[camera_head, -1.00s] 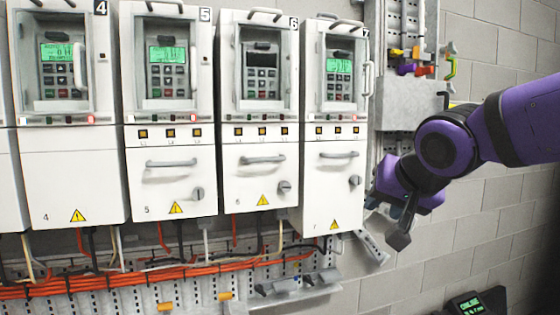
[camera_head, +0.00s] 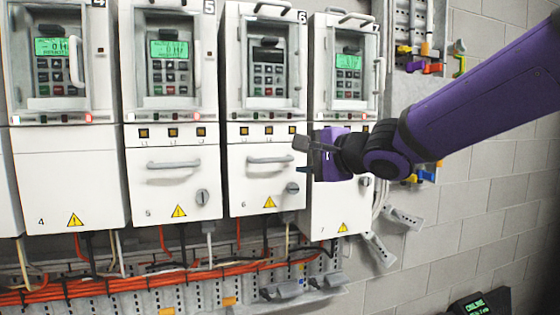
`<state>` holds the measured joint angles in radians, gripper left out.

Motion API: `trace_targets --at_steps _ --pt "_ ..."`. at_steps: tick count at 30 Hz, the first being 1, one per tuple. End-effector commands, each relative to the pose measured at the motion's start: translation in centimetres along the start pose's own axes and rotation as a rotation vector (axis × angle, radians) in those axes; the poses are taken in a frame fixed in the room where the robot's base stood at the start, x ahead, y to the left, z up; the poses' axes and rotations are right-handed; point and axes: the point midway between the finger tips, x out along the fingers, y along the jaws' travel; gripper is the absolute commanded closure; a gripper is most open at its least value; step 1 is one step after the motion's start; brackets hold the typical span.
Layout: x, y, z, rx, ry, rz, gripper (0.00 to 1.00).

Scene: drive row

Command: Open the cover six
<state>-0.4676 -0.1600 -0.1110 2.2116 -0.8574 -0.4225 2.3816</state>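Cover six (camera_head: 235,185) is the white lower front of the drive marked 6, with a yellow warning triangle near its bottom. It looks shut, flush with its cabinet. A horizontal grey bar handle (camera_head: 269,160) crosses its upper part. A round knob (camera_head: 291,188) sits at its lower right, partly close to my gripper in the picture. My gripper (camera_head: 300,157) comes from the right, in front of the right edge of cover six and the drive marked 7. Its grey fingers look apart and nothing shows between them. I cannot tell its distance from the cover.
Drive 5 (camera_head: 170,120) stands to the left and drive 7 (camera_head: 345,105) to the right, partly behind my purple arm. The screen of drive 6 (camera_head: 268,55) is dark; neighbouring screens glow green. Orange cables (camera_head: 130,285) and a perforated rail run below.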

Motion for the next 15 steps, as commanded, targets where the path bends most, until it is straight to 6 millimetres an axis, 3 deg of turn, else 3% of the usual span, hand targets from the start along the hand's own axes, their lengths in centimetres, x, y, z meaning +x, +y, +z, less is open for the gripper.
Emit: trace_targets --at_steps 15 --pt "7.6 0.1 0.0 0.000 0.001 0.004 0.62"
